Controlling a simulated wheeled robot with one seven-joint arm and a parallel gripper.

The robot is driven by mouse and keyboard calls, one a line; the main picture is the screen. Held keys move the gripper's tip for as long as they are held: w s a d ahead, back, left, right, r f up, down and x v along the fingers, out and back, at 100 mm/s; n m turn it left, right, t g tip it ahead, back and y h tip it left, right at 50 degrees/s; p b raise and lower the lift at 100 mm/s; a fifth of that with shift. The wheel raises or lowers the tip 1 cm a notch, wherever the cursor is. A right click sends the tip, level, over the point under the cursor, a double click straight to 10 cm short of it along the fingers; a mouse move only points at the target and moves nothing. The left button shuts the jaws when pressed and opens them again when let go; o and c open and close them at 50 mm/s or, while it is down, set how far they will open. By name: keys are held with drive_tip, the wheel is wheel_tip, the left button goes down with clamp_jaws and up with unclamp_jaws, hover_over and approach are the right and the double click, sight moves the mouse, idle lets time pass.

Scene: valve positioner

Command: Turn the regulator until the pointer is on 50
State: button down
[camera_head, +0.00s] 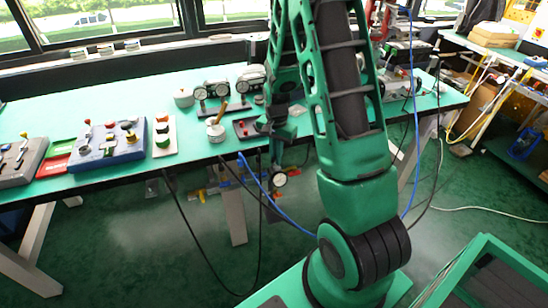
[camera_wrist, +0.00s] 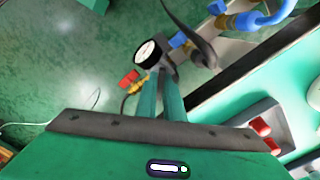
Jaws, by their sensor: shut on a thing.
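In the wrist view, my gripper (camera_wrist: 161,80) has its two green fingers close together on a small dark part of the regulator (camera_wrist: 168,69), just beside the gauge. The held part is mostly hidden by the fingers. The round gauge (camera_wrist: 147,53) has a white face and a black rim; its pointer and numbers are too small to read. In the head view the gauge (camera_head: 279,177) hangs below the bench's front edge, and my arm hides much of the regulator and gripper.
Blue fittings and hose (camera_wrist: 262,20) and a red-handled valve (camera_wrist: 129,78) lie close to the fingers in the wrist view. The green bench (camera_head: 95,110) carries several control boxes and gauges. Black and blue cables hang in front of it.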

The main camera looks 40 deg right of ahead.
drive_tip(key=shift+w+a+m, duration=0.1)
drive_tip(key=shift+w+m, duration=0.05)
drive_tip(key=shift+m, duration=0.85)
drive_tip(key=c, duration=1.9)
unclamp_jaws()
drive_tip(key=shift+o, duration=0.2)
wheel_tip(320, 180, up, 11)
drive_tip(key=shift+f, duration=0.1)
